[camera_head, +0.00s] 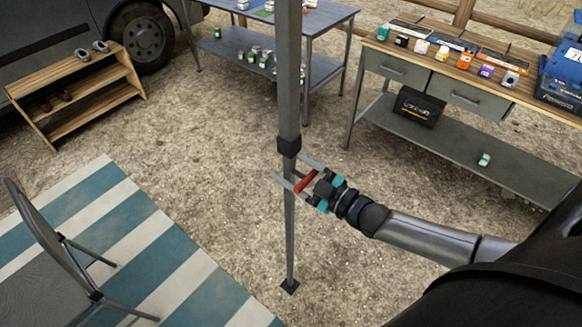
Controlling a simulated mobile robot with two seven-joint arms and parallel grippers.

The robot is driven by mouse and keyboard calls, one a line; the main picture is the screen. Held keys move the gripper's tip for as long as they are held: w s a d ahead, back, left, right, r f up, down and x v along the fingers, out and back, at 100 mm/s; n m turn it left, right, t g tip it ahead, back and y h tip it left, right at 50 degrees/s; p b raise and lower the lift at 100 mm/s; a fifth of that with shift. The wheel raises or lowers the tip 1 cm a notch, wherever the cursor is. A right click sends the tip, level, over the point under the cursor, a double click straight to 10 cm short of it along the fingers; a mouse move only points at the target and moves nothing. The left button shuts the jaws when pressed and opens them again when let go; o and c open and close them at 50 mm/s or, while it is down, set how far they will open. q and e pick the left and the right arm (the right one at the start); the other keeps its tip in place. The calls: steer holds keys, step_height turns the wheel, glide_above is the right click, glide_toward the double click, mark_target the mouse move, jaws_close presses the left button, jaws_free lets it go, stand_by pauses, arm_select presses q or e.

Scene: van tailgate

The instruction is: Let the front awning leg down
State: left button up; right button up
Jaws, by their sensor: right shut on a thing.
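The awning leg is a grey upright pole; its wide upper tube (288,70) runs out of the top of the picture. A black collar (289,146) joins it to a thinner lower section (290,235), which ends in a small dark foot plate (289,287) at the gravel. Whether the foot rests on the ground is hard to tell. My right gripper (287,167) comes in from the right and is shut on the thin section just below the collar, one finger on each side. A red part shows between the finger bases. My left gripper is not in view.
A folding chair (45,240) and striped mat (150,245) lie left. A wooden shoe rack (80,95) stands by the van (60,30). A blue-topped table (325,17) stands behind the leg, a workbench (440,68) at right. Gravel around the foot is clear.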

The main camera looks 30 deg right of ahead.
mark_target(293, 201)
jaws_close()
steer(key=shift+f, duration=0.15)
step_height(293, 201, down, 12)
steer(key=b, duration=0.9)
steer(key=o, duration=0.7)
jaws_free()
steer(key=shift+c, duration=0.2)
steer(key=shift+s, duration=0.1)
